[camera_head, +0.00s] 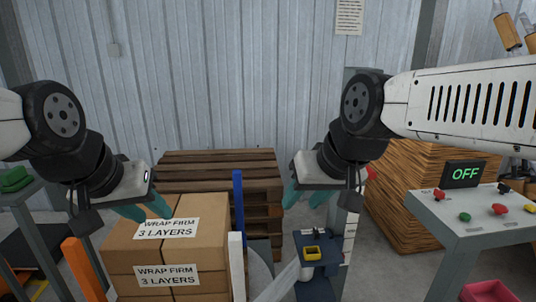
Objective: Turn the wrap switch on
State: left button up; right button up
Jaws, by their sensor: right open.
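A grey control console (470,224) stands at the right, with a small dark display (465,174) reading OFF in green. On its top are red and green buttons and small dark controls; I cannot tell which is the wrap switch. A dark blue unit with a yellow-rimmed part (312,253) stands at lower centre. My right gripper (304,199) is open and empty, above and left of that unit and well left of the console. My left gripper (146,210) hangs over the boxes, teal fingers apart, with nothing seen between them.
Stacked cardboard boxes (185,255) labelled WRAP FIRM 3 LAYERS stand at lower left, beside blue, white and orange posts. Wooden pallets (220,168) are behind them. A brown strapped stack (400,190) stands behind the console. A pink bin (488,291) is at lower right.

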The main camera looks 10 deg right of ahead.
aim_at(439, 194)
jog(key=z, duration=2)
jog(key=i+u, duration=0.1)
jog(key=u, duration=0.35)
jog(key=l+u, duration=0.15)
jog(key=u, duration=0.25)
jog(key=l+u, duration=0.15)
jog(key=u, duration=0.3)
jog(key=i+l+u, duration=0.1)
jog(key=u, duration=0.3)
